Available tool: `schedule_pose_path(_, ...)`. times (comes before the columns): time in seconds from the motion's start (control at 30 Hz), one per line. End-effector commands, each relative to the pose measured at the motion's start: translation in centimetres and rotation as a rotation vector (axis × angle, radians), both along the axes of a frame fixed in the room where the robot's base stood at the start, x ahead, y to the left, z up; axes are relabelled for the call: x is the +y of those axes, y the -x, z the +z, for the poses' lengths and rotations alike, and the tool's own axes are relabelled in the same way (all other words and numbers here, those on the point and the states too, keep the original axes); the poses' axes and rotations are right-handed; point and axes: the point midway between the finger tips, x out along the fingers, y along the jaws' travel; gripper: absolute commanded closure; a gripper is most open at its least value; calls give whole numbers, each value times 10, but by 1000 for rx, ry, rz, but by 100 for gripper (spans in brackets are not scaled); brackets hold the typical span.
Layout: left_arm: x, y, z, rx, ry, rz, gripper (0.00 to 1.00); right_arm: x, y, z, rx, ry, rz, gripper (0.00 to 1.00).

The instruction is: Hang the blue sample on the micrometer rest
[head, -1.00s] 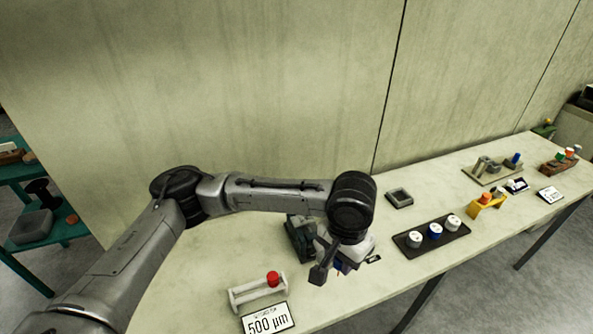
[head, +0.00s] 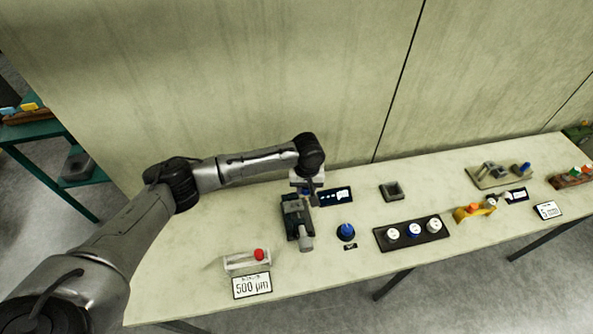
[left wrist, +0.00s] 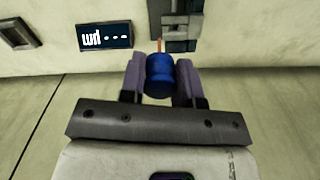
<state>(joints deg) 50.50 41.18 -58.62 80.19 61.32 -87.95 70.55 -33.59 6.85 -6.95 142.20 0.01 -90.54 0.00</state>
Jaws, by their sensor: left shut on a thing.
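My left gripper (head: 305,190) is over the back end of the dark micrometer device (head: 296,222). In the left wrist view its two purple fingers (left wrist: 160,82) are shut on the blue sample (left wrist: 159,75), a blue cylinder with a thin orange piece at its far end. In the head view only a little blue shows under the gripper. Part of the micrometer (left wrist: 178,22) shows just beyond the sample in the wrist view. I cannot tell whether the sample touches the rest. My right gripper is out of view.
A display (head: 336,196) stands beside the micrometer. A blue cone-shaped piece (head: 346,231) is to its right. A black tray (head: 402,245) holds three spools. A white stand (head: 236,264) with a red piece and a 500 µm sign (head: 252,286) are at front left.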

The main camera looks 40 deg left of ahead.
Motion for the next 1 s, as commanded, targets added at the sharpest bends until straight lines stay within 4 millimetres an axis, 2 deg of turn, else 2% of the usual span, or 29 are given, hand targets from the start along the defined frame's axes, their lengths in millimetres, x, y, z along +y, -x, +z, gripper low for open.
schedule_pose_path(0.03, 8, 2, 3, 4, 1, 27, 92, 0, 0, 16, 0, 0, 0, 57)
schedule_pose_path(0.1, 16, 4, -2, 4, 1, 56, 92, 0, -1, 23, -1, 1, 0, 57)
schedule_pose_path(0.33, 30, 7, -12, -1, 2, 101, 92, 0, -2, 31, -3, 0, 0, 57)
schedule_pose_path(0.57, 31, 7, -21, -2, 1, 103, 92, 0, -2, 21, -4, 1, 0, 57)
schedule_pose_path(1.0, 31, 7, -46, -2, 1, 102, 92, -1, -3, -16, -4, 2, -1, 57)
